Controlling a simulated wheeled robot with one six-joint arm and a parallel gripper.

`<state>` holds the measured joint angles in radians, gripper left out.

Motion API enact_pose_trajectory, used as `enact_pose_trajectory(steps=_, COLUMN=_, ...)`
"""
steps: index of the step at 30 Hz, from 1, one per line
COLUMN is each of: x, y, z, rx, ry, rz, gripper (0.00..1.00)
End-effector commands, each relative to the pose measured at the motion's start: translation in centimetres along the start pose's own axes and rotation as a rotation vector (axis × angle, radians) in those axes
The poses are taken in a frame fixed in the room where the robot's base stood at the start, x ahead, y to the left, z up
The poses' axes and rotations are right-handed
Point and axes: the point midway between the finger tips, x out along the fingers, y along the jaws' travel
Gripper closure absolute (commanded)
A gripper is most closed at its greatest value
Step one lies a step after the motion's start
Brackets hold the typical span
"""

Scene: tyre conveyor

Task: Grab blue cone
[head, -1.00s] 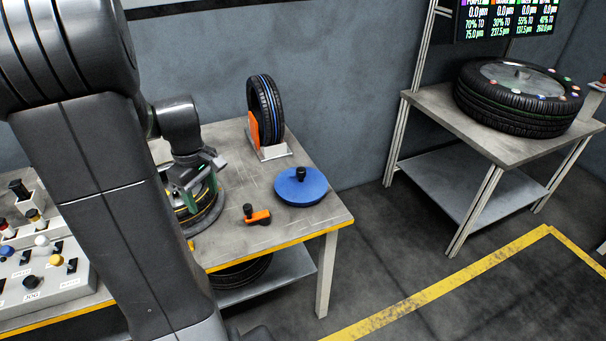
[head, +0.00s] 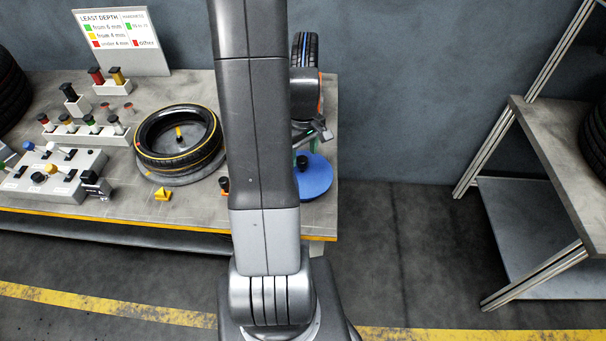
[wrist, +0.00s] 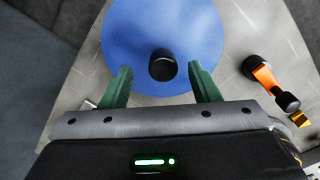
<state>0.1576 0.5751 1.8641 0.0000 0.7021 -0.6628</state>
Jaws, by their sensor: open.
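The blue cone (head: 318,181) shows as a wide, round blue disc with a black knob (head: 302,161) at its middle. It lies at the right end of the workbench, and my arm hides its left part in the head view. In the wrist view the blue disc (wrist: 150,20) fills the upper middle, with the black knob (wrist: 162,64) upright in it. My gripper (wrist: 160,78) is open, its green fingers apart on the left and right of the knob. No finger visibly touches the knob.
A tyre (head: 178,137) lies flat on the workbench (head: 210,215), left of my arm. A control box (head: 45,178) and several coloured knobs stand farther left. An upright tyre (head: 304,48) stands behind my gripper. An orange-and-black handle (wrist: 265,75) lies right of the disc.

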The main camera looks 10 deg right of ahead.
Motion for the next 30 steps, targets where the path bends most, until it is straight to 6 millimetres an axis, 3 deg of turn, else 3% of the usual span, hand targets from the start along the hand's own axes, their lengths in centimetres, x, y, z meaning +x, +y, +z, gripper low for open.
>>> enact_pose_trajectory(steps=6, x=2.6, y=-0.2, z=0.1, rx=0.000, ry=-0.002, rz=-0.002, gripper=0.44)
enact_pose_trajectory(steps=16, x=3.2, y=-0.2, z=0.1, rx=0.000, ry=0.000, rz=0.000, gripper=0.44)
enact_pose_trajectory(steps=17, x=3.2, y=-0.2, z=0.1, rx=0.000, ry=0.000, rz=0.000, gripper=0.46)
enact_pose_trajectory(steps=25, x=3.2, y=-0.2, z=0.1, rx=0.000, ry=0.000, rz=0.000, gripper=0.99)
enact_pose_trajectory(steps=30, x=3.1, y=-0.2, z=0.0, rx=0.000, ry=0.000, rz=0.000, gripper=1.00)
